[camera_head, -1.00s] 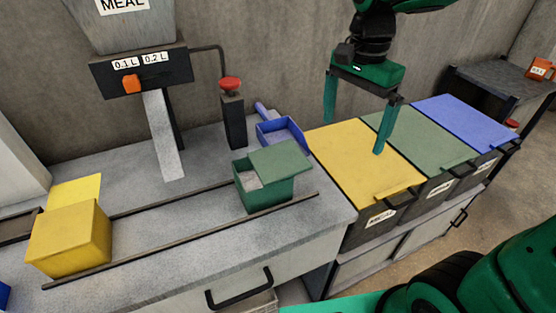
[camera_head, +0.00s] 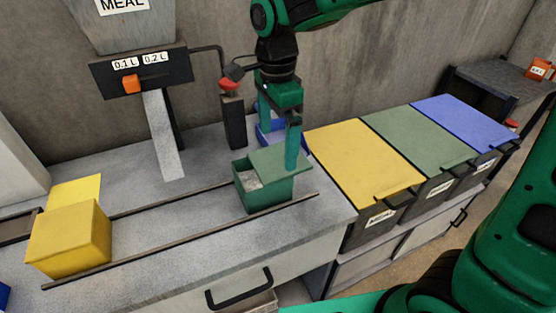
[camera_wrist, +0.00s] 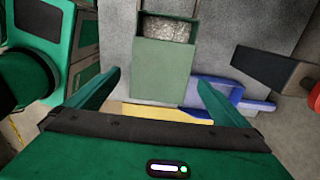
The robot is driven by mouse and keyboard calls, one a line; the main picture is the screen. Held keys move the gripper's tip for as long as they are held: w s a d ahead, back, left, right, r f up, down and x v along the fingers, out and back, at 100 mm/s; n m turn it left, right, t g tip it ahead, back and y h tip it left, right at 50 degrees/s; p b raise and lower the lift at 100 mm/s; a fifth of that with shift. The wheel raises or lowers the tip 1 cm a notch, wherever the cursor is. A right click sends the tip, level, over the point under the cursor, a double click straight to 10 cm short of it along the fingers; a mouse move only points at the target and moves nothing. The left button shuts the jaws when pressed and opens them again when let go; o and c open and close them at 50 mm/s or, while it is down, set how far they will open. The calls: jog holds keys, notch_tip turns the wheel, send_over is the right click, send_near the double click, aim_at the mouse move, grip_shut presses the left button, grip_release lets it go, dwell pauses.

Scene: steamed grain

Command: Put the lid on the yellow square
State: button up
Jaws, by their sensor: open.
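The green lid (camera_head: 281,157) lies flat and shifted to the right on the green box (camera_head: 264,195), leaving part of the box open with pale grain showing inside. In the wrist view the lid (camera_wrist: 163,72) is ahead of my gripper (camera_wrist: 160,80), between the lines of its two fingers. My gripper (camera_head: 278,150) is open and empty, with one finger near the lid's right side in the head view. Whether it touches the lid, I cannot tell. The yellow square (camera_head: 76,190) lies on the counter at the left, partly hidden behind the closed yellow box (camera_head: 69,240).
The chute (camera_head: 163,135) and the post with a red knob (camera_head: 233,120) stand behind the rails (camera_head: 180,240). Yellow, green and blue bin covers (camera_head: 365,160) are at the right.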

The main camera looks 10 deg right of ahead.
aim_at(279, 159)
jog(key=f, duration=0.5)
jog(key=shift+w+d, duration=0.25)
jog(key=c, duration=1)
jog(key=shift+r, duration=0.1)
